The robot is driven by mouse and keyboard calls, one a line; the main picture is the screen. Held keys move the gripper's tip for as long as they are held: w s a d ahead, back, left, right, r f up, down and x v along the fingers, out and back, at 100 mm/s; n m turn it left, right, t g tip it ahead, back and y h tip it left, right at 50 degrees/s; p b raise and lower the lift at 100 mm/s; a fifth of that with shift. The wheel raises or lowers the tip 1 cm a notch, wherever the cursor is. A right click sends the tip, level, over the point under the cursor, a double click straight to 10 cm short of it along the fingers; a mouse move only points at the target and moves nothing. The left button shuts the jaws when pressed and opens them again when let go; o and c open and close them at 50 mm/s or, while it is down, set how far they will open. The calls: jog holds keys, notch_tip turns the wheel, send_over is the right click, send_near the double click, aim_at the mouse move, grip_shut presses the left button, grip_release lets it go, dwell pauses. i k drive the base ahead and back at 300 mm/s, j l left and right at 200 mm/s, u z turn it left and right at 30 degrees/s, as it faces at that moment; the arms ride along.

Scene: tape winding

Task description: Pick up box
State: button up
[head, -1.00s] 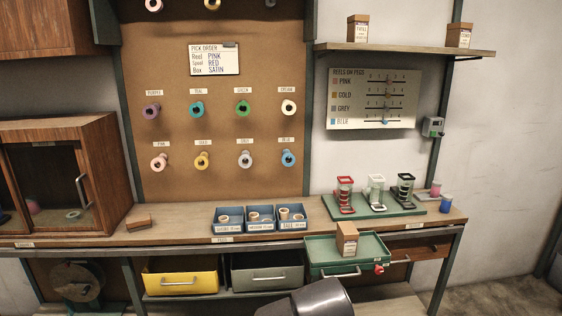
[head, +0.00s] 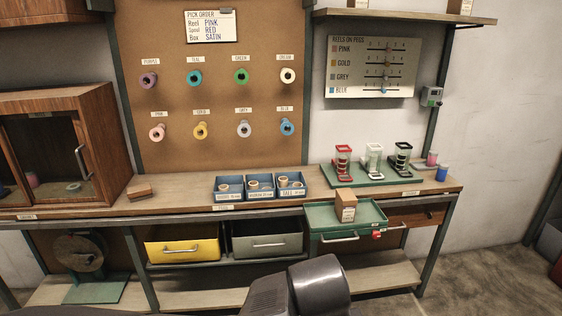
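A small brown cardboard box (head: 345,205) stands upright on the green tray (head: 322,223) that juts out at the front right of the bench. It has a pale label on its front, too small to read. The lower ends of two more boxes show at the top edge, one at the left (head: 359,3) and one at the right (head: 460,6) of the wall shelf (head: 405,15). A pick order card (head: 209,26) on the pegboard reads reel pink, spool red, box satin. Dark grey links of my arm show at the bottom middle, but my gripper is out of view.
A green rack (head: 373,176) with red, white and black holders stands behind the tray. Blue bins (head: 260,196) with small parts sit mid-bench. A yellow drawer (head: 180,252) and a grey drawer (head: 267,245) are below. A wooden cabinet (head: 110,135) is at the left.

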aim_at(346, 202)
jog(key=i+z, duration=0.25)
jog(key=i, duration=0.45)
jog(key=i+j+z, duration=0.1)
jog(key=i+z, duration=0.15)
jog(key=i, duration=0.4)
